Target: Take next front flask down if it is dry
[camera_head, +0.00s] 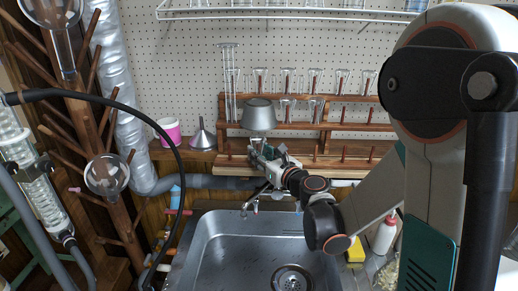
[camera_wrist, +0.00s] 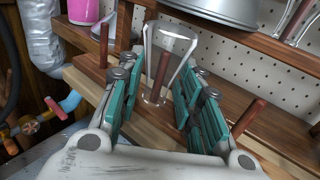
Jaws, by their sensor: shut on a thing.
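My gripper (camera_head: 268,158) is at the lowest, front shelf of the wooden peg rack (camera_head: 330,163). In the wrist view its green-padded fingers (camera_wrist: 158,105) are shut on a clear glass flask (camera_wrist: 189,48). The flask is upside down, mouth low and wide end up, with a wooden peg (camera_wrist: 163,68) showing inside it. No drops are plain on its glass, but the picture is too small to tell whether it is dry. Bare pegs stand on either side of it. Several more flasks (camera_head: 313,79) stand upside down on the higher rows.
A grey metal vessel (camera_head: 259,114) sits just behind and above my gripper. A steel sink (camera_head: 240,250) lies in front of the rack, with a faucet below my gripper. A funnel (camera_head: 202,137) and pink tub (camera_head: 170,132) stand left. A black hose (camera_head: 150,103) arcs at the left.

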